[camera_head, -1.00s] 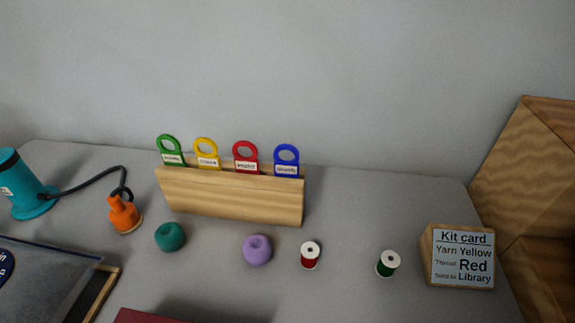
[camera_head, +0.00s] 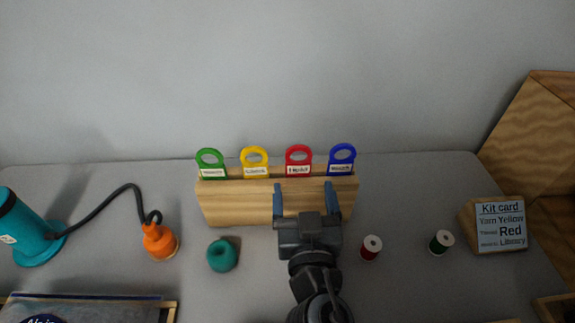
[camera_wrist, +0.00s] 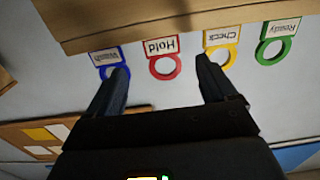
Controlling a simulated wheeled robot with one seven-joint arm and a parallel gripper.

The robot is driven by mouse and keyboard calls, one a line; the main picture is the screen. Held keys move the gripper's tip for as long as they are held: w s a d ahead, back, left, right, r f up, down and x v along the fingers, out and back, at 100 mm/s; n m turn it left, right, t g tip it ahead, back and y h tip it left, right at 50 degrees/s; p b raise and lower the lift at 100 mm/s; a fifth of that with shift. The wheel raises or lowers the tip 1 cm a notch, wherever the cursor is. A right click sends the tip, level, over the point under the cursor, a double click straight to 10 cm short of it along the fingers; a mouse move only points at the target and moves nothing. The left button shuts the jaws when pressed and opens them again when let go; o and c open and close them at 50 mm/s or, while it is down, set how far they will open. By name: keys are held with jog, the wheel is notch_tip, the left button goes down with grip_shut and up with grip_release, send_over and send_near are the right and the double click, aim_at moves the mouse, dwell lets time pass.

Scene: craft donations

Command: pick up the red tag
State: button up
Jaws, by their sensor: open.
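The red tag (camera_head: 299,169) stands upright in a slot of the wooden rack (camera_head: 235,205), between the yellow tag (camera_head: 255,171) and the blue tag (camera_head: 341,169). It has a ring top and a white label, which reads "Hold" in the wrist view (camera_wrist: 160,46). My gripper (camera_head: 305,190) is open and empty, in front of the rack and just below the red tag in the head view. In the wrist view the fingertips (camera_wrist: 162,66) lie on either side of the red ring, one near the blue tag and one near the yellow.
A green tag (camera_head: 211,171) stands at the rack's left end.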

aim_at(299, 165)
jog(key=w, duration=0.2)
jog(key=shift+w+a+r+p, duration=0.25)
jog(key=shift+w+r+p, duration=0.05)
jog(key=shift+p, duration=0.1)
jog(key=shift+w+f+p, duration=0.1)
jog(key=shift+w+p, duration=0.6)
jog(key=shift+w, duration=2.1)
jog(key=c, duration=1)
